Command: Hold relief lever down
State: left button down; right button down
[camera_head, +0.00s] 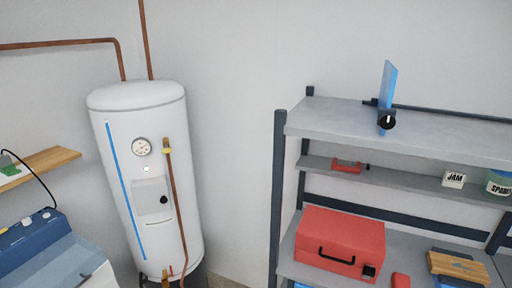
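A white upright water heater tank (112,180) stands left of centre in the head view, with a blue stripe down its front. A round gauge (141,147) sits on its upper front. To the right of the gauge is a small brass valve fitting (167,150) with a yellowish piece at the top of a copper discharge pipe (178,205). The relief lever is probably part of this fitting, but it is too small to tell its position. A panel with a black knob (163,200) is below the gauge. Neither of my grippers is in view.
A grey metal shelf unit (278,180) stands at the right, holding a red toolbox (340,243), jars and a blue upright piece (387,90). A wooden wall shelf (45,165) and a blue machine (40,250) are at the left. Bare wall lies between tank and shelves.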

aim_at(167, 149)
jog(key=u, duration=1.8)
jog(key=i, duration=0.75)
jog(key=z, duration=1.8)
